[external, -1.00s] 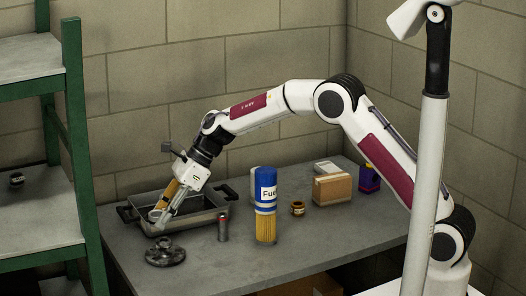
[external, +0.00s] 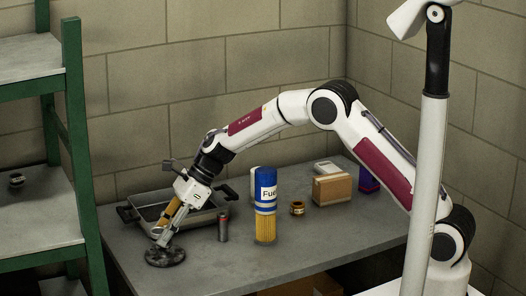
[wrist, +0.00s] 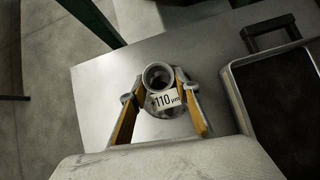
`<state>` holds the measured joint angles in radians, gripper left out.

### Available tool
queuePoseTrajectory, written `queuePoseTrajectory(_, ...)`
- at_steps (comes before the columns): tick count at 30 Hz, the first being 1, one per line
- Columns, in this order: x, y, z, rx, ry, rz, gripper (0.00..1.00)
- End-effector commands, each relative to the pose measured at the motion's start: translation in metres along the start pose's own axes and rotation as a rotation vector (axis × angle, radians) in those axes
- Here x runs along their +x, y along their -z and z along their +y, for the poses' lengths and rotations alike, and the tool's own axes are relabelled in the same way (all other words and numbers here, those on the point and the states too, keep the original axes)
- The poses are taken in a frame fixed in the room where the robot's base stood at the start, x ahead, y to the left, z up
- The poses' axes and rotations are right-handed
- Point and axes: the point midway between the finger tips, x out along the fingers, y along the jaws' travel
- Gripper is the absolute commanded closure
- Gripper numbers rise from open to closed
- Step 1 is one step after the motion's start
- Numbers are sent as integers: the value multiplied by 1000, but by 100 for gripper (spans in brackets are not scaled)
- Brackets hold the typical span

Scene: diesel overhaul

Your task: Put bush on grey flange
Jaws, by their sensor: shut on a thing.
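The bush (wrist: 158,74) is a short, hollow grey cylinder with a white label reading "110 µm". In the wrist view it sits between the orange-sided fingers of my gripper (wrist: 157,88), which is shut on it. The grey flange (external: 165,257) is a dark round part lying on the front left of the table. My gripper (external: 163,238) is directly over it in the external view, fingers pointing down. Grey parts show beside the bush in the wrist view, but I cannot tell whether bush and flange touch.
A grey tray (external: 207,216) with dark handles stands just behind the flange. A small dark canister (external: 223,226) and a blue-and-yellow fuel filter (external: 265,215) stand to the right. Boxes sit farther back. A green shelf rack (external: 76,120) is at the left.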

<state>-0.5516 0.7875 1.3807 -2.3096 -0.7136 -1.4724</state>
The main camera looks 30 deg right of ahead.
Motion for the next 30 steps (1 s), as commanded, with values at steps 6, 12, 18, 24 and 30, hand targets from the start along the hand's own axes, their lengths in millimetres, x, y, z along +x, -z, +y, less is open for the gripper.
queuePoseTrajectory(6, 2, 1, 0, 0, 0, 0, 100)
queuePoseTrajectory(12, 2, 2, 0, -1, 0, 0, 52)
queuePoseTrajectory(18, 2, 2, 0, -1, 0, 0, 52)
queuePoseTrajectory(24, 0, 0, 0, -1, 0, 0, 52)
queuePoseTrajectory(30, -13, -1, 0, -1, 1, -1, 52)
